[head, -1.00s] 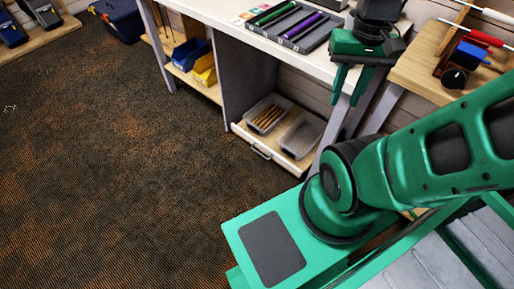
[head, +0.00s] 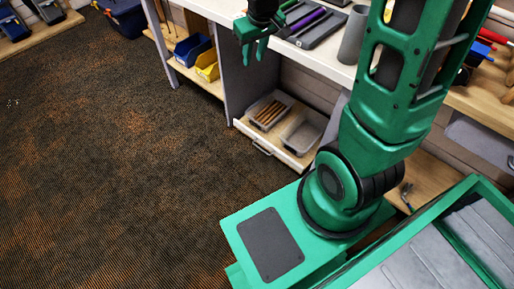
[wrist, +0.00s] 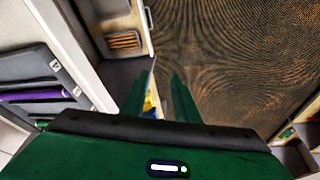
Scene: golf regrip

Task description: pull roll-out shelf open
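The roll-out shelf (head: 240,122) sits low under the workbench, with a pale front panel and a metal handle (head: 262,150). Two clear grey trays rest on it; the left one (head: 288,101) holds several brown sticks, and the right one (head: 302,135) looks empty. My gripper (head: 254,60) is in front of the benchtop edge, above and apart from the handle, its fingers pointing down. The fingers are apart with nothing between them. In the wrist view my gripper (wrist: 158,85) is also open, and the shelf's front panel (wrist: 144,32) and handle (wrist: 149,17) show at the top.
The benchtop (head: 225,10) holds a dark tray (head: 312,35) with purple and green grips and a grey cylinder (head: 353,36). Blue (head: 191,49) and yellow (head: 207,66) bins stand on a lower shelf to the left. The carpet (head: 110,170) in front is clear.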

